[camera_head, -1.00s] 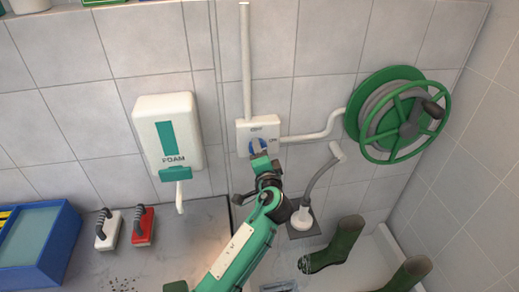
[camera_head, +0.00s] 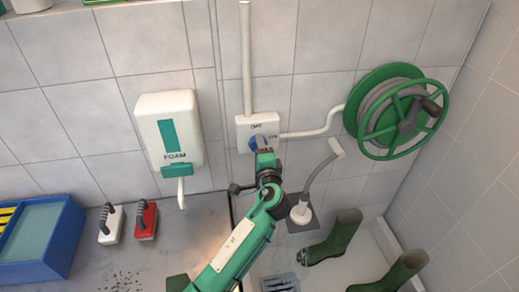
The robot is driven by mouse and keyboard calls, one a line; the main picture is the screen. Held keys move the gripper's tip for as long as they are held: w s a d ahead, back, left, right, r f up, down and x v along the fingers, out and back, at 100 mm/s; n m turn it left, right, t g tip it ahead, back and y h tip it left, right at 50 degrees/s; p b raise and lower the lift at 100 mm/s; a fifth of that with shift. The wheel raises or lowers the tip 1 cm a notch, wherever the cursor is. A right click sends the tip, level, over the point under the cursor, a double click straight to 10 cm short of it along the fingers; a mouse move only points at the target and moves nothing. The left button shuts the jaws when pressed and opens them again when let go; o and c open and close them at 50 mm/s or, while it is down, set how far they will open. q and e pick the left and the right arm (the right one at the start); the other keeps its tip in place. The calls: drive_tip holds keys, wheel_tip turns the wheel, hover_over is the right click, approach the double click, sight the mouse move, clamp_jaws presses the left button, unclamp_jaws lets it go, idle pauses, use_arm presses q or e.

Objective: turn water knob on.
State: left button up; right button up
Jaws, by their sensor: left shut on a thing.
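The water control is a white box (camera_head: 244,128) on the tiled wall, with a white pipe running up from it and another running right. Its label reads "OFF" above, with a second small blue label at the right that looks like "ON". The blue knob (camera_head: 257,142) sits on the box's front, partly hidden by my gripper. My left gripper (camera_head: 264,152) reaches up from below and is shut on the knob. My right gripper is not in view.
A foam dispenser (camera_head: 169,130) hangs left of the box. A green hose reel (camera_head: 398,112) is mounted at the right. Green boots (camera_head: 335,238), brushes (camera_head: 146,220) and a blue tray (camera_head: 72,232) are lower down.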

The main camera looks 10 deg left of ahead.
use_arm(q)
drive_tip(key=o, duration=1)
drive_tip(key=b+v, duration=0.5)
drive_tip(key=v, duration=0.8)
drive_tip(key=shift+s+d, duration=0.15)
drive_tip(key=shift+s, duration=0.2)
drive_tip(key=shift+f, duration=0.1)
